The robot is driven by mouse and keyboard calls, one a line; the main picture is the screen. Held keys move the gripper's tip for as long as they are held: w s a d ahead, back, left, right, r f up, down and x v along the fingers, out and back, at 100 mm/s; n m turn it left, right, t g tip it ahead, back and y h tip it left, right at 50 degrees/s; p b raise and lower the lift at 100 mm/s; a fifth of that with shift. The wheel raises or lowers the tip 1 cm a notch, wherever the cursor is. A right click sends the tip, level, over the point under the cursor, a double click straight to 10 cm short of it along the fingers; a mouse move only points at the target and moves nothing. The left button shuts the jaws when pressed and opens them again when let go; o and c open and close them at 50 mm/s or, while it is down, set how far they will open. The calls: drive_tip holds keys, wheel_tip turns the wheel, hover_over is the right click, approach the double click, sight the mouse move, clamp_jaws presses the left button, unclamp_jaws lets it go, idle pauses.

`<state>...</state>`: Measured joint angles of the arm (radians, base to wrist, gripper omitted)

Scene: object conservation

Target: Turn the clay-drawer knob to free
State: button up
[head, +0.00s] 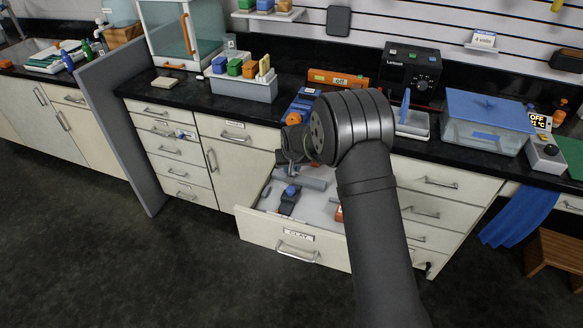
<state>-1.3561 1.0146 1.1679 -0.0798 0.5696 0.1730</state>
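The drawer labelled CLAY (265,231) is pulled out below the counter in the middle of the head view. Inside it lie a dark block with a blue top (289,199), a grey piece (314,184) and part of an orange-red item (339,214). My gripper (291,167) is over the back of the open drawer, largely hidden by my wrist; I cannot tell whether its fingers are open or touch anything. A small black knob-like part (429,268) shows at the cabinet's lower right; I cannot tell whether it is the clay-drawer knob, or its setting.
The black counter (180,100) carries a grey bin of coloured blocks (244,84), a blue device with an orange knob (298,112), a black machine (409,68) and a clear blue-lidded box (487,120). A grey panel (122,130) stands left. The floor in front is clear.

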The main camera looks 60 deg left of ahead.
drive_tip(key=n+g, duration=0.1)
drive_tip(key=n, duration=0.2)
drive_tip(key=n+g, duration=0.1)
drive_tip(key=n, duration=0.2)
drive_tip(key=shift+w, duration=0.2)
drive_tip(key=n+g, duration=0.1)
drive_tip(key=n, duration=0.2)
drive_tip(key=n+g+h, duration=0.1)
drive_tip(key=n, duration=0.2)
drive_tip(key=shift+w+n+g, duration=0.15)
drive_tip(key=shift+n+g, duration=0.15)
drive_tip(key=o, duration=1)
drive_tip(key=v, duration=1.7)
drive_tip(key=shift+r, duration=0.15)
drive_tip(key=x, duration=1.7)
drive_tip(key=shift+f, duration=0.2)
